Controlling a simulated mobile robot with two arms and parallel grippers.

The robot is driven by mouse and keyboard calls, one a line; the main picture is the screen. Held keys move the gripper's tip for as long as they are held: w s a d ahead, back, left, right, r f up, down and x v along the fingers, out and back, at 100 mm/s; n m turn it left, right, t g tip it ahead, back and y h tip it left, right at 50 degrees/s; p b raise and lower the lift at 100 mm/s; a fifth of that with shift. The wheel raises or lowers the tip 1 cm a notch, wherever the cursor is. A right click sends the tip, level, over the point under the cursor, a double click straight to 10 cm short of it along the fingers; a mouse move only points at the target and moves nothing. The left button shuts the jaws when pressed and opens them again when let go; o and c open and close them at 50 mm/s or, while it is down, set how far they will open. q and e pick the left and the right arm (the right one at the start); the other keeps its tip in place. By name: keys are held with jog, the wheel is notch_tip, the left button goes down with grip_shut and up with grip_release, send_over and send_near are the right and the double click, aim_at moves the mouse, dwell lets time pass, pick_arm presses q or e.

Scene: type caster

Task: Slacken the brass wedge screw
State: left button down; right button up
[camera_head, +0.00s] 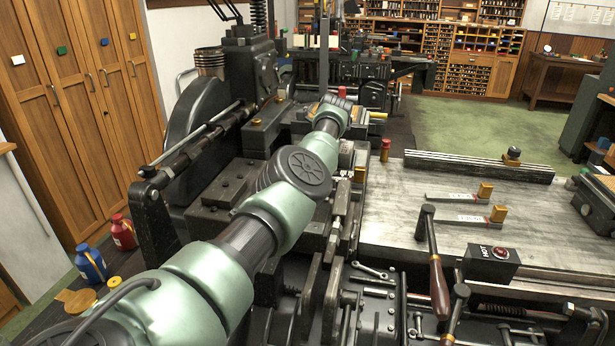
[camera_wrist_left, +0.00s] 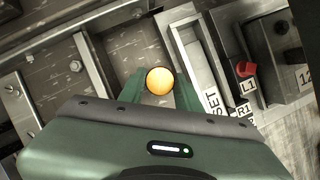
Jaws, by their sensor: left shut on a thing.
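In the left wrist view, a round brass screw head (camera_wrist_left: 159,80) sits between the two green fingers of my left gripper (camera_wrist_left: 159,86). It appears to be the wedge screw. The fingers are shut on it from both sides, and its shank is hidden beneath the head. In the head view, my left arm reaches from the lower left to the machine's far side. The gripper and the screw are hidden there behind the arm. My right gripper is in neither view.
Beside the screw are a pale plate marked SET (camera_wrist_left: 197,75), a red knob (camera_wrist_left: 246,69) and a steel bar (camera_wrist_left: 97,72). In the head view, a wood-handled lever (camera_head: 438,285) and a box marked HOT (camera_head: 489,263) stand by the broad metal bed (camera_head: 400,215).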

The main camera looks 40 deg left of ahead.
pick_arm(q)
jog(key=shift+f, duration=0.1)
jog(key=c, duration=1)
grip_release()
jog(key=b+v, duration=0.1)
jog(key=v, duration=0.7)
jog(key=shift+f, duration=0.1)
